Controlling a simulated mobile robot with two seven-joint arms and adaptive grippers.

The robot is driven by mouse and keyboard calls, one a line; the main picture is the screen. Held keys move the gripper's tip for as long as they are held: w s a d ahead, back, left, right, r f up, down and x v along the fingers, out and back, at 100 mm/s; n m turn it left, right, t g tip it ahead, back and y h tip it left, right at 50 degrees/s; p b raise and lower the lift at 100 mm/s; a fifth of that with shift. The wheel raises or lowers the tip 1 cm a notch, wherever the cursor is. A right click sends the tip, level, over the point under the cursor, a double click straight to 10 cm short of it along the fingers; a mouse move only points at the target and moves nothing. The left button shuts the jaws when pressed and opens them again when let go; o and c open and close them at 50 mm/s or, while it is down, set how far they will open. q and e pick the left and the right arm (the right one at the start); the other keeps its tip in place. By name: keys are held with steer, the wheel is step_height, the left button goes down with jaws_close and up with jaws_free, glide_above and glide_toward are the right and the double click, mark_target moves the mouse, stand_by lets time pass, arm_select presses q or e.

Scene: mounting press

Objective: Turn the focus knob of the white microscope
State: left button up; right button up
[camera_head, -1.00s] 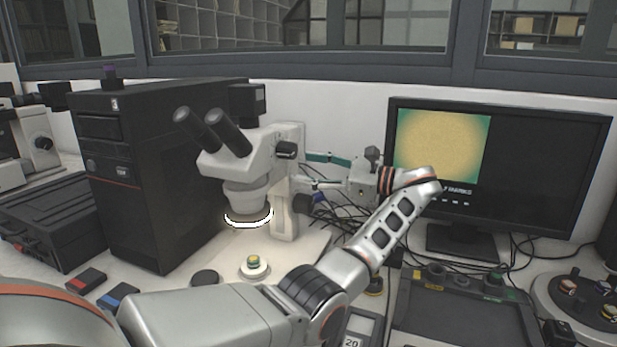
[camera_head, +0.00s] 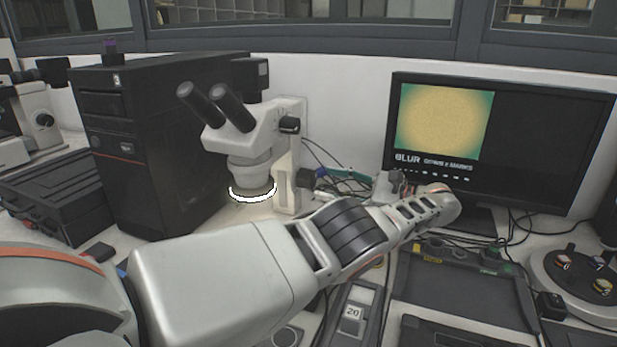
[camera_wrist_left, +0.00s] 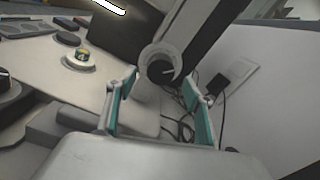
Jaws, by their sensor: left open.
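The white microscope (camera_head: 255,143) stands left of centre in the head view, with dark eyepieces and a lit ring under its head. A dark knob (camera_head: 306,178) sits low on the right side of its column. In the left wrist view this dark round knob (camera_wrist_left: 160,71) has a pale mark and a white collar. My left gripper (camera_head: 336,180) is open just right of the knob, partly hidden by my arm. In the wrist view the teal-padded fingers (camera_wrist_left: 158,92) spread on both sides of the knob, with no visible contact. My right gripper is not in view.
A black computer tower (camera_head: 150,150) stands left of the microscope. A monitor (camera_head: 545,150) at the right shows a yellow blurred disc and the word BLUR. Cables (camera_head: 345,182) lie behind my gripper. A dark tray (camera_head: 455,290) and a round knob holder (camera_head: 580,285) occupy the right front.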

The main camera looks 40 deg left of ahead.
mark_target(314, 178)
arm_select(q)
steer(key=p+x, duration=0.1)
steer(key=x, duration=0.2)
steer(key=p+x, duration=0.1)
steer(key=x, duration=0.1)
steer(key=shift+r+p, duration=0.35)
steer(key=shift+r, duration=0.05)
steer(key=shift+s+a+f, duration=0.15)
steer(key=shift+a+f, duration=0.1)
steer(key=shift+a, duration=0.15)
steer(key=shift+f, duration=0.1)
steer(key=c, duration=1)
steer(key=shift+c, duration=0.5)
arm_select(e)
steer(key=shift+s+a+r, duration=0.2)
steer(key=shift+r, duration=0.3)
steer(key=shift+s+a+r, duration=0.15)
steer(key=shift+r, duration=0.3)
